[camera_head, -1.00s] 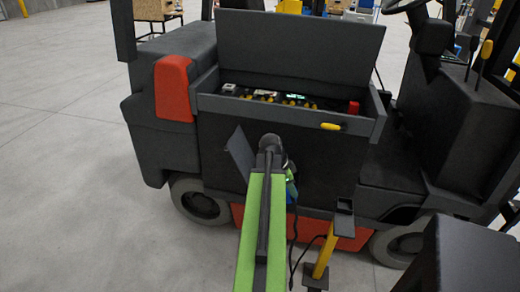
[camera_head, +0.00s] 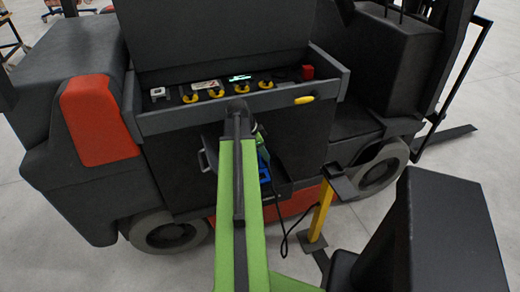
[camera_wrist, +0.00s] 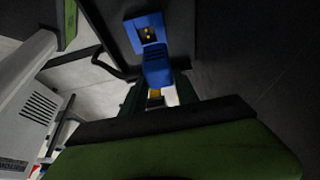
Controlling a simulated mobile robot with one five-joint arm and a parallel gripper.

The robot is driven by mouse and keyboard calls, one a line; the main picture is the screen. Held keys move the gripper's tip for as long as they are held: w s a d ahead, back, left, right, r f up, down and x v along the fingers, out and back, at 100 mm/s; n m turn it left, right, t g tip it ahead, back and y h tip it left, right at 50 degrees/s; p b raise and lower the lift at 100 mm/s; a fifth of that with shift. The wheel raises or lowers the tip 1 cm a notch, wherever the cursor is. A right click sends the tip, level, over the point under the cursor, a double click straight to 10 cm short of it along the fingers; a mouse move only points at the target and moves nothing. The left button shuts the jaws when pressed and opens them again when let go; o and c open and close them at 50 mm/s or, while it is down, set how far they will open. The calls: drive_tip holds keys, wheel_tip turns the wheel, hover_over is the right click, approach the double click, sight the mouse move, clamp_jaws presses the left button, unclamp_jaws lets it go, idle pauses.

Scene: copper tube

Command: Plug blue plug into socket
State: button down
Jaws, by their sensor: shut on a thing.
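In the wrist view, the blue plug (camera_wrist: 157,68) sits between the dark fingers of my gripper (camera_wrist: 158,92), which is shut on it. Just beyond the plug is a square blue housing with gold contacts (camera_wrist: 149,31), seemingly the socket. The two overlap in this view, and I cannot tell whether they touch. In the head view, a blue part (camera_head: 264,167) shows right of my arm's end, low on the vehicle's side. My arm hides most of the gripper and socket there.
A dark forklift (camera_head: 160,165) fills the head view, its battery compartment (camera_head: 230,88) open. A grey flap with a handle (camera_head: 208,153) stands beside my arm. A yellow post (camera_head: 320,212) and a black cable (camera_head: 284,238) are to the right. Clear floor (camera_head: 60,240) lies at left.

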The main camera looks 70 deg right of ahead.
sight(259, 160)
drive_tip(key=shift+s+a+r, duration=0.1)
drive_tip(key=shift+s, duration=0.05)
drive_tip(key=shift+a+r+p, duration=0.7)
drive_tip(key=shift+r+p, duration=0.25)
drive_tip(key=shift+p, duration=0.1)
drive_tip(key=shift+w+a, duration=0.15)
drive_tip(key=shift+w, duration=0.05)
drive_tip(key=shift+f, duration=0.2)
drive_tip(key=shift+b, duration=0.3)
wheel_tip(259, 160, down, 6)
drive_tip(key=b, duration=0.5)
drive_tip(key=shift+s+r+b, duration=0.1)
drive_tip(key=shift+b, duration=0.25)
drive_tip(key=shift+f+b, duration=0.65)
idle(0.3)
drive_tip(key=c, duration=0.9)
unclamp_jaws()
drive_tip(key=shift+o, duration=0.2)
drive_tip(key=shift+r, duration=0.1)
